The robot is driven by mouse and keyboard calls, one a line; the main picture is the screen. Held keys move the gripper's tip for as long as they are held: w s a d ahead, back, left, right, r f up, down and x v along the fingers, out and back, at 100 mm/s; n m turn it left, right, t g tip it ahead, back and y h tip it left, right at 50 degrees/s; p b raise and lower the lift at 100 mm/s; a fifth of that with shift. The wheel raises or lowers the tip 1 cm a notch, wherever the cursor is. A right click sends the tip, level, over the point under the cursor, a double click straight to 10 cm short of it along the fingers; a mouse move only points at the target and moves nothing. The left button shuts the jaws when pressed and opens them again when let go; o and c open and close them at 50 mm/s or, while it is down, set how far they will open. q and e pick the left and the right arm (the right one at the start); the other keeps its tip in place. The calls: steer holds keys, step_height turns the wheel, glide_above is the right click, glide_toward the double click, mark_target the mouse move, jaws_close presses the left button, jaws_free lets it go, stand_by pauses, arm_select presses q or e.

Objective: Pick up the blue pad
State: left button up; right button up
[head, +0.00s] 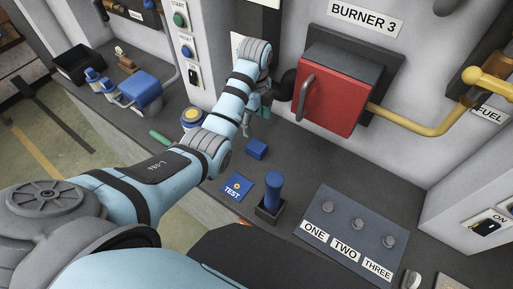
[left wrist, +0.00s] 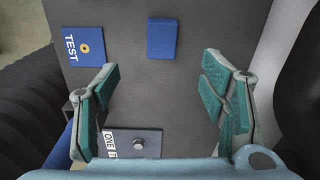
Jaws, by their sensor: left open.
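A small blue pad (head: 256,149) lies on the grey counter (head: 300,172), below and in front of my left gripper (head: 262,110) in the head view. In the left wrist view the blue pad (left wrist: 162,40) is a plain rectangle lying flat beyond the fingertips, near the top middle. My left gripper (left wrist: 160,95) is open there, with its two green-padded fingers wide apart and nothing between them. In the head view the wrist partly hides the fingers. My right gripper does not show.
A blue TEST plate (head: 237,187) lies left of the pad. A blue-handled stamp (head: 272,192) stands in a dark holder nearby. A ONE-TWO-THREE peg board (head: 350,232) lies to the right. The red burner door (head: 340,92) with its handle is close beside my wrist.

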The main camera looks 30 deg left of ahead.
mark_target(256, 145)
arm_select(q)
steer(key=shift+m, duration=0.3)
step_height(256, 145, down, 14)
steer(key=b, duration=0.3)
steer(key=shift+w+r, duration=0.15)
steer(key=shift+r, duration=0.1)
steer(key=c, duration=1.2)
steer(key=shift+r, duration=0.1)
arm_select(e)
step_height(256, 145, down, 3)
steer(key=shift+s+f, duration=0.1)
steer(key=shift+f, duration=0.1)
